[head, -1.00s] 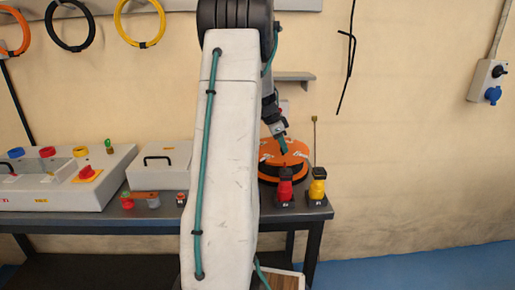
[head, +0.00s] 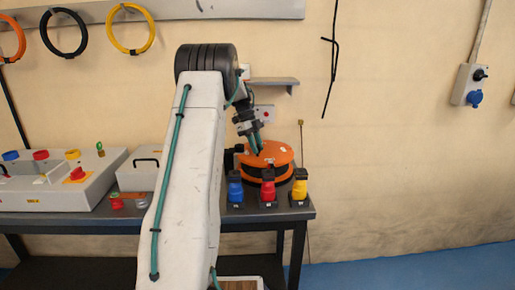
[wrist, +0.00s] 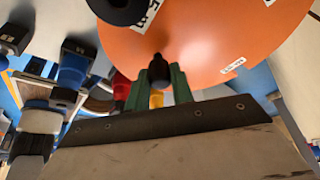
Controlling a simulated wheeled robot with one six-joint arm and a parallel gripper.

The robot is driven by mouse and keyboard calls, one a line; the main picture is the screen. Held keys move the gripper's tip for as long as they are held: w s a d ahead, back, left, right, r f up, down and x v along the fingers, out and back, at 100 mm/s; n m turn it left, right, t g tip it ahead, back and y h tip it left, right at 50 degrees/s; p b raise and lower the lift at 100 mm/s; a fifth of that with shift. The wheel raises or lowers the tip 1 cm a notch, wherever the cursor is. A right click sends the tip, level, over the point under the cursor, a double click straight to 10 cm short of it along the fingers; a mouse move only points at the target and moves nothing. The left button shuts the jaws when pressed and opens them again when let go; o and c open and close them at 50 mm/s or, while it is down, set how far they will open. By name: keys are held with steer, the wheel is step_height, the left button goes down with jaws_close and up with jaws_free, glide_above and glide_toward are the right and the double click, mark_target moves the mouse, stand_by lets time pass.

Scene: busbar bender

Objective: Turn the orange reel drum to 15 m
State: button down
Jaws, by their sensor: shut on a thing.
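The orange reel drum (head: 278,156) sits on the right end of the bench, with a dark band around its side. My gripper (head: 257,146) reaches down to the drum's upper left part. In the wrist view my gripper (wrist: 160,86) has its green fingers shut on a small black knob (wrist: 158,68) at the drum's face. A round black hub (wrist: 118,8) shows at the top edge, partly cut off.
Blue (head: 235,187), red (head: 267,186) and yellow (head: 299,185) connectors stand along the bench's front edge, close before the drum. A grey control panel (head: 60,190) is at the left. A small shelf (head: 272,83) is on the wall above the drum.

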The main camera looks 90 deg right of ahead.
steer(key=shift+w+d, duration=0.15)
stand_by(0.4)
steer(key=c, duration=1.2)
jaws_free()
